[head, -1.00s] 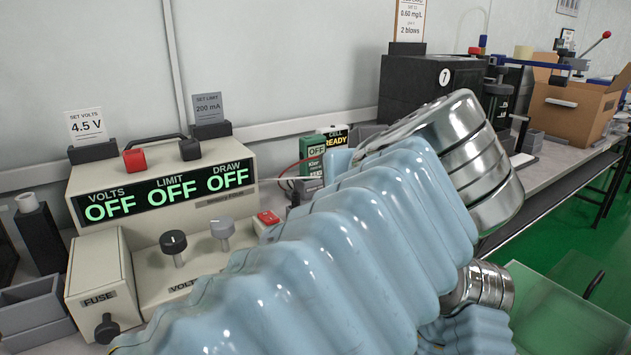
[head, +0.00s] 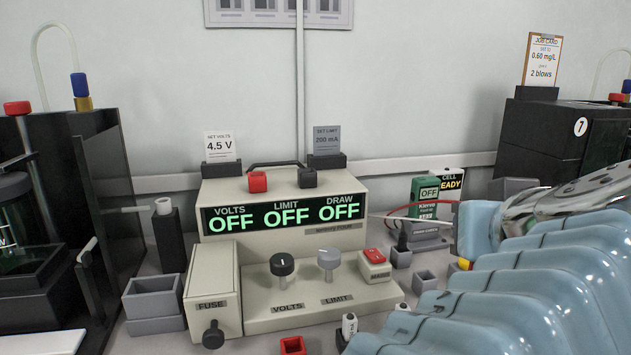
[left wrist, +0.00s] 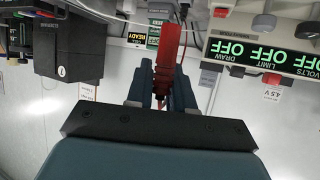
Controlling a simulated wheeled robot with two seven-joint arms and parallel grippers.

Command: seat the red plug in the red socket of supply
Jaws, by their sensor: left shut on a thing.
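My left gripper (left wrist: 163,88) is shut on the red plug (left wrist: 168,52) in the left wrist view. The plug's long ribbed body points away from the palm, and a thin red strip shows between the fingers. The beige supply (head: 288,195) stands on the bench in the head view, its display reading OFF. Its red socket block (head: 258,182) is on top at the left, beside a black block (head: 308,179). The red block also shows in the left wrist view (left wrist: 271,78), apart from the held plug. The head view shows no left fingers. My right gripper is not visible.
A green meter (head: 424,197) with a red lead stands right of the supply. A handle arches behind the two blocks, and sign cards (head: 220,146) stand behind. Space above the supply is clear.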

